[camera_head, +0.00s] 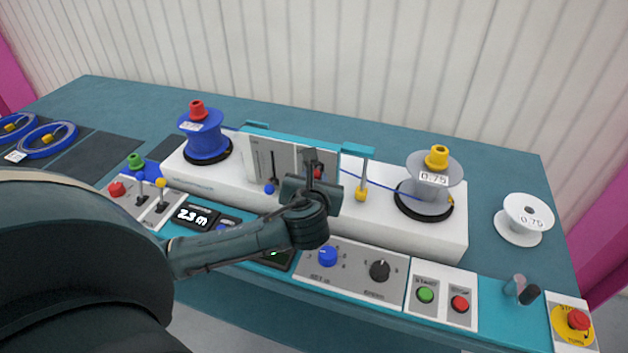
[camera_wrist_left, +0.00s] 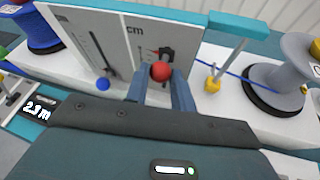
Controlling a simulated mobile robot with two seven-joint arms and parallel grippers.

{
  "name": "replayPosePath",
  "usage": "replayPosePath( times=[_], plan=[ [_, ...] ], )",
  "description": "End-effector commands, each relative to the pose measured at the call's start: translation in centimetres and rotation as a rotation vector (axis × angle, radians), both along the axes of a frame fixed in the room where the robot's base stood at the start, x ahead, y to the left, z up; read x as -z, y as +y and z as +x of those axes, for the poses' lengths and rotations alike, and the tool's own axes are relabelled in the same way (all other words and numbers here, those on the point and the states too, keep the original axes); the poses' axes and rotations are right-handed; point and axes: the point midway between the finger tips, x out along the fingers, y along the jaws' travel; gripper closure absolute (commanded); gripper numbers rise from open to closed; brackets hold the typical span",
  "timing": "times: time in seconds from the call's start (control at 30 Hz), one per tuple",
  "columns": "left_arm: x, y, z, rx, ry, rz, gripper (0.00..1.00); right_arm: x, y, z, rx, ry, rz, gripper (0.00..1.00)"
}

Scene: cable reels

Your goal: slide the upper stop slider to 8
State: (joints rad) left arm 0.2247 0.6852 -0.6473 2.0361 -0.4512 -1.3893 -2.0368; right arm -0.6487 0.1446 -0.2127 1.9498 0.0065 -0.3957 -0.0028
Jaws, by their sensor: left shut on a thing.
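The upright grey slider panel (camera_head: 262,158) stands on the white machine housing, with vertical slots. A red ball knob (camera_head: 319,173) sits at the right-hand slot, mostly hidden by my left gripper (camera_head: 315,168) in the head view. In the left wrist view, the red knob (camera_wrist_left: 160,71) is between the two fingers of my left gripper (camera_wrist_left: 161,84), which is shut on it. A blue ball knob (camera_head: 269,189) sits low at the left-hand slot, apart from the gripper; it also shows in the left wrist view (camera_wrist_left: 103,84). The scale numbers are too small to read. My right gripper is not in view.
A blue reel (camera_head: 206,140) stands left of the panel and a grey reel (camera_head: 429,185) right of it. A yellow-knobbed lever (camera_head: 361,193) is close on the gripper's right. Dials and buttons line the front console; a loose white reel (camera_head: 524,218) stands at the right.

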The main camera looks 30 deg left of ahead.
Motion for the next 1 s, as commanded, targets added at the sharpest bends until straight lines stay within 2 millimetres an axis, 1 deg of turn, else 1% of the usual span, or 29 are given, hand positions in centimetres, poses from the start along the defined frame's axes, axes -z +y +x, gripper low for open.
replayPosePath(
  times=[0.03,0.07,0.3,0.37,0.67,0.77,0.87,1.0],
  plan=[
    [-0.1,0.0,0.0,0.0,-0.002,0.001,0.96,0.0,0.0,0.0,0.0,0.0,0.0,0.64],
    [-0.1,0.0,0.0,0.0,-0.002,0.001,0.74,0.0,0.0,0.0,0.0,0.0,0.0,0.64],
    [0.0,0.0,0.0,0.0,-0.001,0.0,0.54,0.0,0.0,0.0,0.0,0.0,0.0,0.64],
    [0.0,0.0,0.0,0.0,-0.001,0.0,0.5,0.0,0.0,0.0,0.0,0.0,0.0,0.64],
    [-0.1,-0.2,-0.3,0.001,0.0,0.0,0.5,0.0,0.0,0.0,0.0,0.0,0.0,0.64],
    [-0.5,-0.8,-1.3,0.002,0.0,0.0,0.5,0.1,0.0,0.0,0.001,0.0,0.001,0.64],
    [-1.3,-1.6,-2.8,0.004,-0.001,-0.001,0.5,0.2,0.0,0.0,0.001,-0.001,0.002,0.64],
    [-2.5,-3.2,-5.5,0.004,0.0,-0.003,0.5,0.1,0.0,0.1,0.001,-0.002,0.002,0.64]
  ],
)
